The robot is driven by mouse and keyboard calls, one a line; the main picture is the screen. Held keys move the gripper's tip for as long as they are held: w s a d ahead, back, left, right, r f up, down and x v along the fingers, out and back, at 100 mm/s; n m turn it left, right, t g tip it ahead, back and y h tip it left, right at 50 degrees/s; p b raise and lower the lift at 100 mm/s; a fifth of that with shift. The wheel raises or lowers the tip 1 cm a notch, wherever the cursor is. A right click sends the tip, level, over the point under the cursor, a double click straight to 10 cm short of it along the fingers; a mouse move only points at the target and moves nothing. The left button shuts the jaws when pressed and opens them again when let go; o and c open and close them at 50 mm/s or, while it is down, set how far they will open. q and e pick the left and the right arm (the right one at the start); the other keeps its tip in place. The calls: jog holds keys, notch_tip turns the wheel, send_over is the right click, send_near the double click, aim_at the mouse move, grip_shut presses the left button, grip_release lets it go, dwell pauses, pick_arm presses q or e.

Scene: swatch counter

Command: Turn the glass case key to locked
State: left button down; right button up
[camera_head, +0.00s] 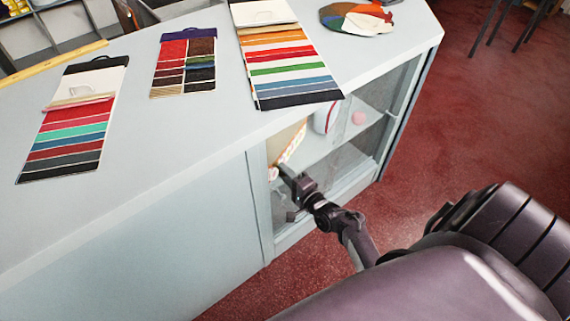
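The glass case (350,160) is the end part of the pale grey counter, with glass panes and a shelf inside. My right gripper (287,194) is at the front left of the case, close to its frame post. Its two dark fingers appear spread apart, one above the other, with nothing visible between them. I cannot make out the key or its lock; they may be hidden by the gripper or too small to see. Whether the gripper touches the case cannot be told. My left gripper is not in view.
The counter top (190,130) carries several swatch cards, including a striped one (285,60), and a round colour fan (357,18). A yellow ruler (50,63) lies at the back left. Inside the case are a pink ball (358,118) and other items. Red floor (480,120) is open at right.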

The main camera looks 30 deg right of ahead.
jog(key=s, duration=0.7)
jog(key=shift+s+d, duration=0.2)
jog(key=shift+d, duration=0.1)
jog(key=s+a+f+n+g, duration=0.3)
jog(key=s+a+f, duration=0.1)
jog(key=f, duration=0.3)
jog(key=s+a+f+n+g+y, duration=0.1)
jog(key=s+a+f+n+g, duration=0.2)
jog(key=f, duration=0.5)
jog(key=s+a+f+n+g, duration=0.2)
jog(key=s+a+f+n, duration=0.15)
jog(key=f, duration=0.35)
jog(key=s+f+n+g+h, duration=0.1)
jog(key=s+f+n+g, duration=0.3)
jog(key=s, duration=0.8)
jog(key=s+f+n+g+h, duration=0.1)
jog(key=s+f+n+g, duration=0.4)
jog(key=s+f, duration=0.3)
jog(key=s+n, duration=0.1)
jog(key=s, duration=0.3)
jog(key=shift+s+f, duration=0.25)
jog(key=shift+s, duration=0.1)
jog(key=shift+a, duration=0.1)
